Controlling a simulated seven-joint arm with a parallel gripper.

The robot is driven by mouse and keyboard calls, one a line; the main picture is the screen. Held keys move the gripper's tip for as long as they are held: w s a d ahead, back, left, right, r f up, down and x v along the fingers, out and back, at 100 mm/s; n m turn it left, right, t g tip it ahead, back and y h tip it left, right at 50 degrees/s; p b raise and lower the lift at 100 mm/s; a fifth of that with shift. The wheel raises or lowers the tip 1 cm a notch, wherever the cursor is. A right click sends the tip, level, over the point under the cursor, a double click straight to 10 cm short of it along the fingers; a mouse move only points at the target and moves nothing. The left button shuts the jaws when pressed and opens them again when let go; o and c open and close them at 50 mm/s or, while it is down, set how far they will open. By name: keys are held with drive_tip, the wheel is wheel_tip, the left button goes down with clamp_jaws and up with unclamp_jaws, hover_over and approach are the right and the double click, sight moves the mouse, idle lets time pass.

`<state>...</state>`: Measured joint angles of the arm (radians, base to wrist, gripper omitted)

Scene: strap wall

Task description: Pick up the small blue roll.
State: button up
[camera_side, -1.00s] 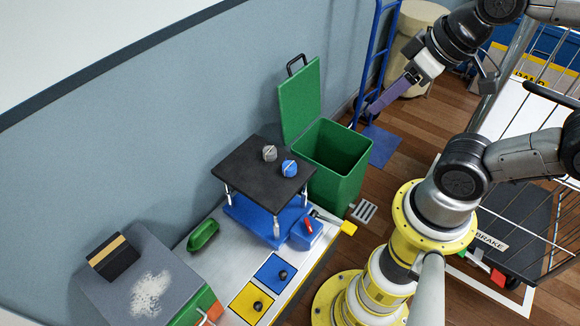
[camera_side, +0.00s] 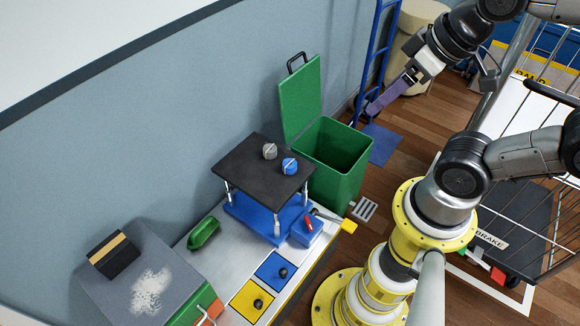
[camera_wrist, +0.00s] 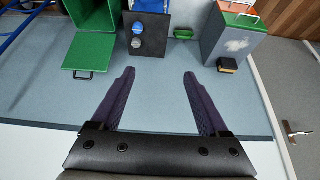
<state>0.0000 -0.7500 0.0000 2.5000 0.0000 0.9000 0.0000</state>
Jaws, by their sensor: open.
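The small blue roll (camera_side: 290,166) has a pale band and sits on top of the black raised platform (camera_side: 250,185), near its right edge. A similar grey roll (camera_side: 270,151) sits close to its left. In the wrist view the blue roll (camera_wrist: 137,27) and the grey roll (camera_wrist: 136,42) are up and left of the gap between my fingers. My gripper (camera_side: 371,108) has purple fingers and is up and right of the platform, well apart from the roll. In the wrist view my gripper (camera_wrist: 159,74) is open, with nothing between its fingers.
An open green bin (camera_side: 335,160) with its lid raised stands just behind the platform. A blue hand truck (camera_side: 373,65) leans near the wall (camera_side: 190,130). A green tray (camera_side: 203,233) and a grey-topped box (camera_side: 180,280) lie to the left. A wire cart is at the right.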

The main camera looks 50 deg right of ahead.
drive_tip(key=shift+o, duration=1.1)
